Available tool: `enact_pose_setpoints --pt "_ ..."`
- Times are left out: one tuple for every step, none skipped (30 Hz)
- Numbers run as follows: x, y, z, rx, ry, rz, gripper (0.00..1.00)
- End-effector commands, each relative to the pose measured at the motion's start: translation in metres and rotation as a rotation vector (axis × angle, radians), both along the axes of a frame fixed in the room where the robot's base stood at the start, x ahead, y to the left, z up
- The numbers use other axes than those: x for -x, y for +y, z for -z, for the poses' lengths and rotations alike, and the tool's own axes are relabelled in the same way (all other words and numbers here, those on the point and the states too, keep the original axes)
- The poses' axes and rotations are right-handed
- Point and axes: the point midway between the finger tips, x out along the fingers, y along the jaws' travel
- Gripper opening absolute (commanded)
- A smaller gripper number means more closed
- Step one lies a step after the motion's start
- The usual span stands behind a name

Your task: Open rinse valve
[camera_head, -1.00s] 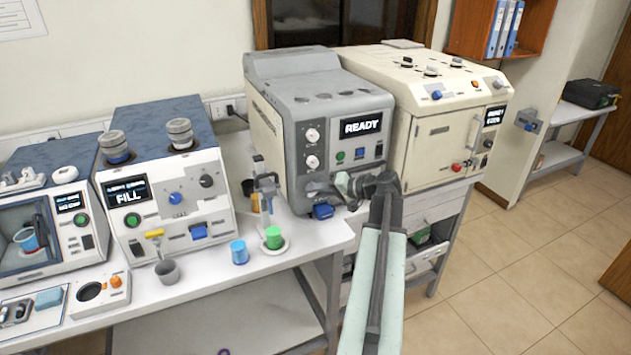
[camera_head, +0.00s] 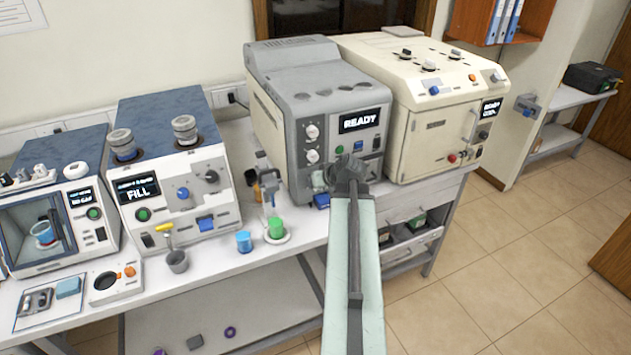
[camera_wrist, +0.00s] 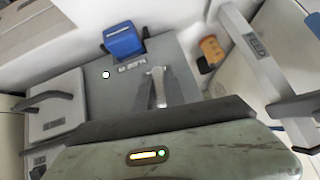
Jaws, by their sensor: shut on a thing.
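My gripper (camera_wrist: 159,92) is at the front of the grey machine with the READY screen (camera_head: 362,121). In the wrist view its fingers are closed around a small pale metal lever (camera_wrist: 157,73) that stands on a grey panel (camera_wrist: 190,58). This lever appears to be the rinse valve, but the label beside it is too small to read. A blue block (camera_wrist: 123,40) sits on the panel near the lever; it also shows in the head view (camera_head: 321,200). In the head view my arm and wrist hide the lever and the fingertips.
A cream machine (camera_head: 430,150) stands to the right. A white machine with the FILL screen (camera_head: 140,190) stands to the left. The tiled floor (camera_head: 500,270) at right is clear.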

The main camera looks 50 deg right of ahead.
Motion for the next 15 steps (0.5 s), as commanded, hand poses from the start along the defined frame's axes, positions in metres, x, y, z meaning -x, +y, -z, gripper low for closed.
enact_pose_setpoints --pt "0.0007 0.0033 0.0007 0.022 0.015 -0.005 0.0" --pt "0.0006 0.0033 0.0007 0.036 0.02 -0.005 0.0" --pt "0.0005 0.0032 0.0008 0.054 0.028 -0.005 0.0" --pt "0.0003 0.0034 0.0009 0.065 0.032 -0.005 0.0" --pt "0.0003 0.0033 0.001 0.077 0.038 -0.006 0.0" --pt "0.0003 0.0031 0.001 0.09 0.043 -0.006 0.0" --pt "0.0003 0.0029 0.0009 0.099 0.046 -0.005 0.0" --pt "0.0004 0.0027 0.001 0.107 0.05 -0.004 0.0" --pt "0.0006 0.0026 0.0009 0.116 0.054 -0.004 0.0" --pt "0.0005 0.0026 0.001 0.121 0.057 -0.004 0.0" --pt "0.0004 0.0026 0.0009 0.126 0.059 -0.005 0.0" --pt "0.0004 0.0026 0.0009 0.131 0.061 -0.005 0.0" --pt "0.0007 0.0017 0.0009 0.135 0.063 -0.004 0.0" --pt "0.0008 0.0015 0.0009 0.138 0.064 -0.004 0.0" --pt "0.0009 0.0013 0.0009 0.141 0.066 -0.003 0.0"
